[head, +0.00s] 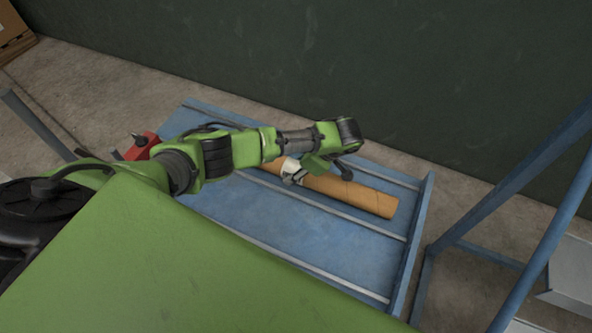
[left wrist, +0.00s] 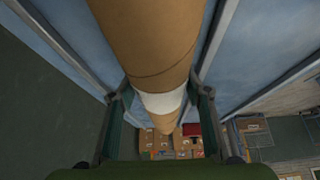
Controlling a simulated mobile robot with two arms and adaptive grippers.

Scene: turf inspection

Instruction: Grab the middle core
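The core (head: 362,195) is a long brown cylinder with a white band (head: 291,170). It lies on a blue rack (head: 345,255), its upper left part hidden behind my left arm. My left gripper (head: 325,165) is above the core, just right of the white band. In the left wrist view the core (left wrist: 150,40) runs down the middle between my two fingers (left wrist: 160,92), one on each side. The fingers look wide apart, and I cannot tell whether either touches the core. I see no other core clearly. My right gripper is not in view.
Raised metal strips (head: 275,249) cross the blue rack, with bare surface below the core. A red object (head: 140,147) is at the rack's left end. A blue frame (head: 520,180) stands at the right. A dark green wall (head: 400,70) is behind.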

